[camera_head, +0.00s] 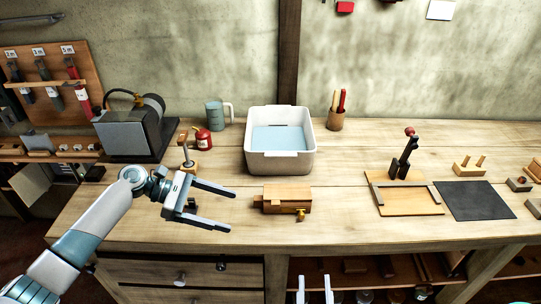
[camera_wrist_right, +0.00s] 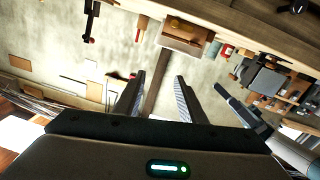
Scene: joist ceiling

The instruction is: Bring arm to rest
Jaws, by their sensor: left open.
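My left gripper (camera_head: 232,210) is open and empty over the left part of the workbench, its two fingers pointing right. Its tips are just left of a wooden vise-like block (camera_head: 288,198) and apart from it. My right gripper (camera_head: 314,284) shows only its two fingers at the bottom edge of the head view, in front of the bench. In the right wrist view my right gripper (camera_wrist_right: 168,80) has its fingers apart with nothing between them. The rest of my right arm is mostly out of the head view.
The wooden workbench (camera_head: 345,236) holds a white bin (camera_head: 281,160), a grey mug (camera_head: 215,115), a red bottle (camera_head: 203,139), a dark machine (camera_head: 130,130), a board with a clamp (camera_head: 405,208) and a black mat (camera_head: 474,201). Bare wood lies along the front.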

